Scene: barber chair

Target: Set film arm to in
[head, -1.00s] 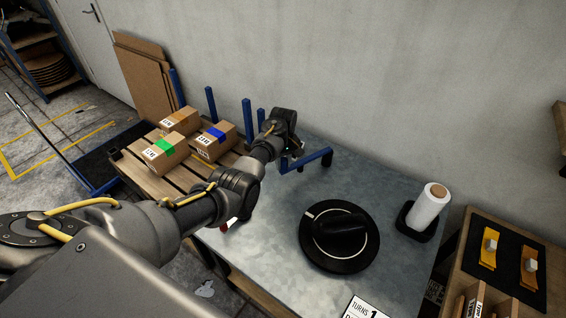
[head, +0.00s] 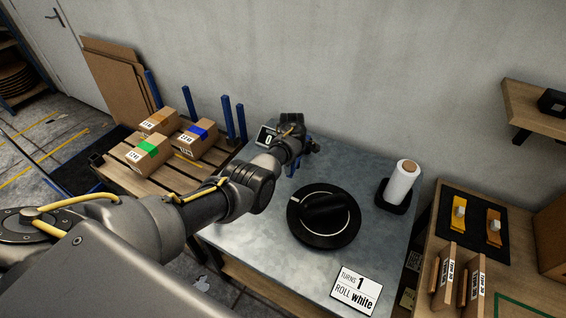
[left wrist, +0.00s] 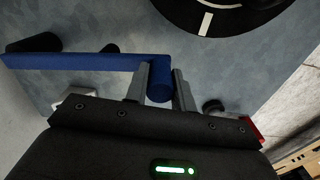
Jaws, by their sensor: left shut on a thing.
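The film arm is a blue bar (left wrist: 85,62) that runs from the left edge to the middle of the left wrist view, with a short blue post (left wrist: 159,84) at its end. My left gripper (left wrist: 160,74) is shut on this end, one finger on each side of the post. In the head view only small parts of the blue film arm (head: 293,168) show beside my left wrist, and my forearm hides the fingers. A round black turntable (head: 296,232) with a white mark stands on the metal table. My right gripper is not in view.
A white film roll (head: 402,182) stands on a black holder at the table's right. A sign (head: 357,290) reads "TURNS 1 ROLL white". A small display (head: 266,137) showing 0 is behind my arm. Boxes on a pallet (head: 130,178) stand at the left.

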